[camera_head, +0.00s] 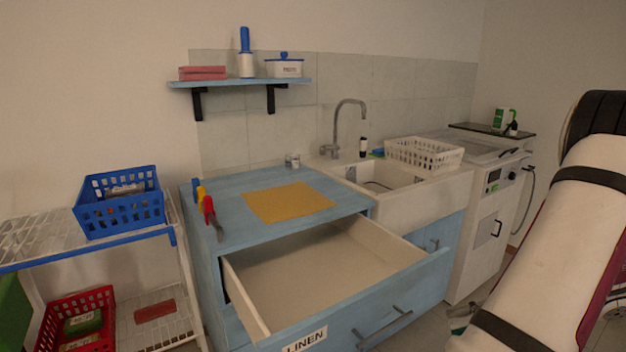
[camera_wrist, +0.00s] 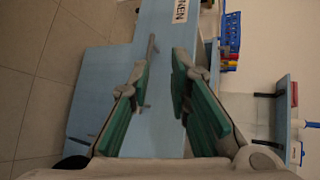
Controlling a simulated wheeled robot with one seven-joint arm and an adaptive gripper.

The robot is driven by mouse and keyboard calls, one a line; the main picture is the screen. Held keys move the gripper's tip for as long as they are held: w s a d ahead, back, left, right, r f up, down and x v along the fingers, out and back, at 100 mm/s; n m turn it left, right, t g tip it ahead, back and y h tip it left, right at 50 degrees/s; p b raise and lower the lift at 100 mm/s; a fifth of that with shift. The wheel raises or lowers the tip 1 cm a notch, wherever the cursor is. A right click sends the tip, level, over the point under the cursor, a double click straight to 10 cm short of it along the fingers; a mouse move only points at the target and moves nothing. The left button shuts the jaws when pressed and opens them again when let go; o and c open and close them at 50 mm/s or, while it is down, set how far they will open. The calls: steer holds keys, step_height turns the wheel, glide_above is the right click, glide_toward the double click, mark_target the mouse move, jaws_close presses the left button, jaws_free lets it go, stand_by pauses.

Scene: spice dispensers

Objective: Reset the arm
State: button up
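My arm fills the right side of the head view. My gripper (camera_wrist: 162,75) shows in the wrist view with its two green-padded fingers apart and nothing between them. A small green and grey part of it (camera_head: 460,322) shows at the bottom of the head view; the rest is hidden by my arm. The LINEN drawer (camera_head: 345,262) is pulled out and looks empty. The blue drawer front (camera_wrist: 157,25) is beyond my fingers in the wrist view, with its handle (camera_wrist: 150,55) near the left finger. I cannot tell whether they touch.
The open drawer juts out from the blue cabinet (camera_head: 240,185), which bears a yellow cloth (camera_head: 287,202) and small tools (camera_head: 211,215). A sink (camera_head: 410,195) with a white basket (camera_head: 424,154) stands to the right. A rack (camera_head: 155,315) with blue (camera_head: 120,205) and red baskets (camera_head: 62,312) is left.

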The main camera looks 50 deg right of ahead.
steer(key=w+a+r+n+g, duration=0.6)
steer(key=w+a+r+g, duration=0.35)
steer(key=w+a, duration=0.55)
steer(key=s+a+r+n+h, duration=0.2)
steer(key=s+a+n+h, duration=0.2)
steer(key=a, duration=0.6)
steer(key=s+a+r+n+h, duration=0.2)
steer(key=s+a+n+h, duration=0.15)
steer(key=a, duration=0.55)
step_height(320, 180, up, 14)
steer(key=t+p, duration=0.2)
steer(key=p, duration=1)
steer(key=shift+w+r+p, duration=0.2)
steer(key=shift+w+p, duration=0.1)
steer(key=shift+p, duration=0.1)
steer(key=shift+d+t, duration=0.1)
steer(key=shift+t, duration=0.15)
